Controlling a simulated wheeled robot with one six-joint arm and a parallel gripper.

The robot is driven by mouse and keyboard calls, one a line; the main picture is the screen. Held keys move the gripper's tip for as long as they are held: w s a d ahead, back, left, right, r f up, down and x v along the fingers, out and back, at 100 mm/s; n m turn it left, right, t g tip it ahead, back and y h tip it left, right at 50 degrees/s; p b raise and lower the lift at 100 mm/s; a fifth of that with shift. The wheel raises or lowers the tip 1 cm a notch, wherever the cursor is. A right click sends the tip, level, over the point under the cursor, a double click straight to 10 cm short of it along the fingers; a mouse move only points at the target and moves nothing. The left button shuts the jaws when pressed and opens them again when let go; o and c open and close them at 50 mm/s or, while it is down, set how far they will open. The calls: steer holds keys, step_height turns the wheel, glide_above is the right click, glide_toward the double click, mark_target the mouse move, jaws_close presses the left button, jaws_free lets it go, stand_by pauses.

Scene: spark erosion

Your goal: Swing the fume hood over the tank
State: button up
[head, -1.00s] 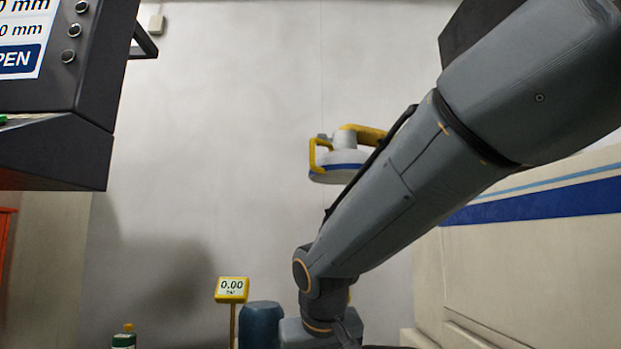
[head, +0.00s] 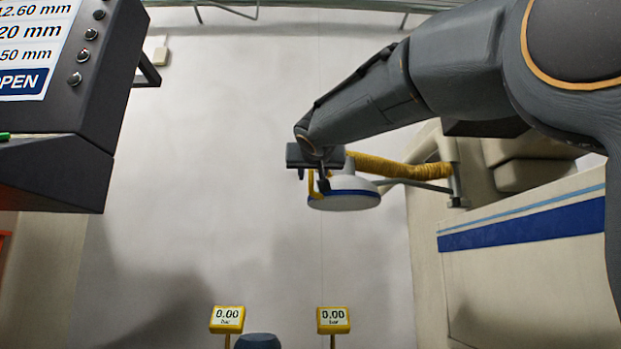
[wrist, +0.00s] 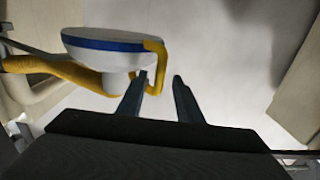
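The fume hood (head: 346,192) is a white dome with a blue rim, hanging on a grey swing arm (head: 425,185) with a ribbed yellow hose (head: 390,169). In the wrist view the hood (wrist: 112,50) is at upper left. Its yellow handle (wrist: 160,66) appears between my gripper's (wrist: 160,76) two dark, spread fingertips. I cannot tell whether either finger touches it. In the head view my gripper (head: 322,184) is at the hood's left side, by the handle (head: 311,187). I cannot make out the tank.
A beige machine body (head: 530,235) with a blue stripe stands at right. A dark control panel (head: 75,85) hangs at upper left. Two yellow gauges (head: 227,319) and (head: 333,320) reading 0.00 bar and a blue cylinder top (head: 258,341) are at the bottom.

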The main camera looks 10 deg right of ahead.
mark_target(311, 178)
steer(key=w, duration=0.2)
steer(key=w+d+p, duration=0.1)
steer(key=w, duration=0.1)
steer(key=shift+w, duration=0.4)
jaws_close()
